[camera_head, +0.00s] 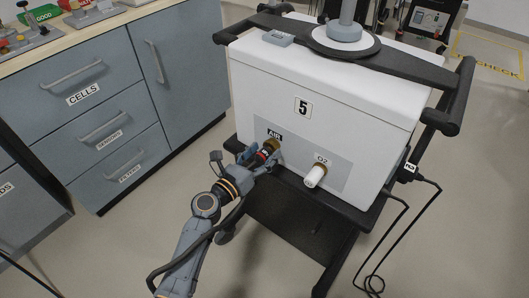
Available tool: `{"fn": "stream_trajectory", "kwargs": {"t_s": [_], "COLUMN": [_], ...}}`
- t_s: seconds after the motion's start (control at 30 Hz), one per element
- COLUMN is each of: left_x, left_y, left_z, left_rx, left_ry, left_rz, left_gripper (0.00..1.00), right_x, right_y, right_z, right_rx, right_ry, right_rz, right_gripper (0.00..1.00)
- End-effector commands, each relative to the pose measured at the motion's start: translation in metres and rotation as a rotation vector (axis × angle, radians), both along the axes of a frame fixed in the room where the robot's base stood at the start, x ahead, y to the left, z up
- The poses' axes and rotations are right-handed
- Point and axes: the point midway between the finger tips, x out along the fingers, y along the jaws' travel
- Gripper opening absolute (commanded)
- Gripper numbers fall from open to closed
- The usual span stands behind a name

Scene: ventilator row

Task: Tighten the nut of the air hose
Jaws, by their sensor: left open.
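The brass nut of the air hose (272,145) sits at the AIR port, under the "AIR" label on the front of the white ventilator box (310,105) marked 5. My left gripper (262,157) is open at the nut, with its fingers on either side of a dark and red part just in front of it. Whether the fingers touch the nut cannot be told. The fingers and wrist hide part of the hose end. My right gripper is not in view.
The O2 port with a white fitting (315,177) is right of the AIR port. Blue-grey drawers (85,90) stand at the left under a worktop. A black cable (400,215) hangs to the floor at the right. The cart's dark handles (462,95) stick out beside the box.

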Motion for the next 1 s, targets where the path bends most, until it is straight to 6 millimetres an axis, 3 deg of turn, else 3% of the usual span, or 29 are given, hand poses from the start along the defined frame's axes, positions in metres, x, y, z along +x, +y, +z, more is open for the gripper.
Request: {"fn": "stream_trajectory", "kwargs": {"t_s": [0.37,0.4,0.67,1.0], "left_x": [0.0065,0.0064,0.0063,0.0061], "left_y": [-0.0049,-0.0048,-0.0046,-0.0048], "left_z": [-0.0001,-0.0001,-0.0001,-0.0005], "left_rx": [0.001,0.001,0.001,0.036], "left_ry": [0.000,0.000,0.000,-0.025], "left_rz": [0.000,0.000,0.000,0.000], "left_gripper": [0.67,0.65,0.12,0.12], "right_x": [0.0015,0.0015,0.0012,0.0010], "right_y": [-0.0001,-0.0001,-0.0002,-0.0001], "right_z": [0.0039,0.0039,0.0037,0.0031], "right_rx": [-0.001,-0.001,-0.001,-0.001], "right_ry": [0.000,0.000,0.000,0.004], "right_rz": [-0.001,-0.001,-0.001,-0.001], "right_gripper": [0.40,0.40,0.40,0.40]}}
